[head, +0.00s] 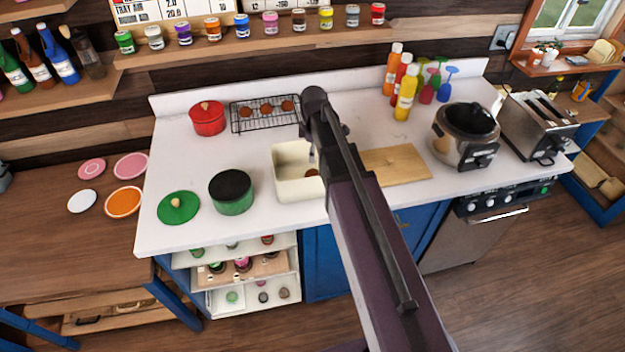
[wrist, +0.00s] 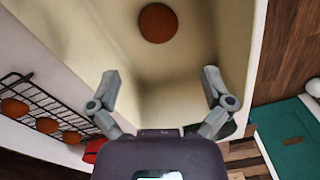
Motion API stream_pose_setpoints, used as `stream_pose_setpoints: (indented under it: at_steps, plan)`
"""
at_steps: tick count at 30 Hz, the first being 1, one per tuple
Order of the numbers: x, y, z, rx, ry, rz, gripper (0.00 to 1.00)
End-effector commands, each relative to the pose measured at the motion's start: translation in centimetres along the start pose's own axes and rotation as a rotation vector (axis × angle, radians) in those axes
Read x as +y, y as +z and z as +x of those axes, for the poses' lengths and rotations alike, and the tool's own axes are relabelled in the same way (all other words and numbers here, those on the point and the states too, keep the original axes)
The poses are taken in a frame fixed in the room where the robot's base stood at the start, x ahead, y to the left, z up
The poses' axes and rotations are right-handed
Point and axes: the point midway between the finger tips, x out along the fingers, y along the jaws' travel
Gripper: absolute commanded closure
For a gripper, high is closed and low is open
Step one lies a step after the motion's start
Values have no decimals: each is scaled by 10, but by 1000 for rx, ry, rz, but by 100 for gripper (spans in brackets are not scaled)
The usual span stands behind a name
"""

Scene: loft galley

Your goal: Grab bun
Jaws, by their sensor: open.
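A brown round bun (wrist: 157,23) lies inside a cream open-topped bin (head: 285,187). In the head view this bun (head: 312,173) shows partly, beside my arm, which hides the bin's right side. My gripper (wrist: 160,85) is open and empty, with its fingers spread over the bin; in the wrist view the bun is ahead of the fingertips, apart from them. Several more buns sit on a black wire rack (head: 262,127) at the back of the counter. In the head view my gripper is mostly hidden behind my arm.
A red pot (head: 208,118) stands left of the rack. A green pot (head: 231,193) and green lid (head: 178,208) are left of the bin. A cutting board (head: 405,165) lies to its right. Bottles (head: 406,95), a cooker (head: 465,138) and a toaster (head: 537,127) stand further right.

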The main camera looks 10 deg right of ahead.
Motion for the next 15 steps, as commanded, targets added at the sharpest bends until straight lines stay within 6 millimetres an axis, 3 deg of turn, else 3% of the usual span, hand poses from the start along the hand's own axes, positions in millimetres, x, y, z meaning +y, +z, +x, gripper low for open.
stream_pose_setpoints:
  at_steps: [15]
  plan:
    - [0,-1,43,0,0,-1,0]
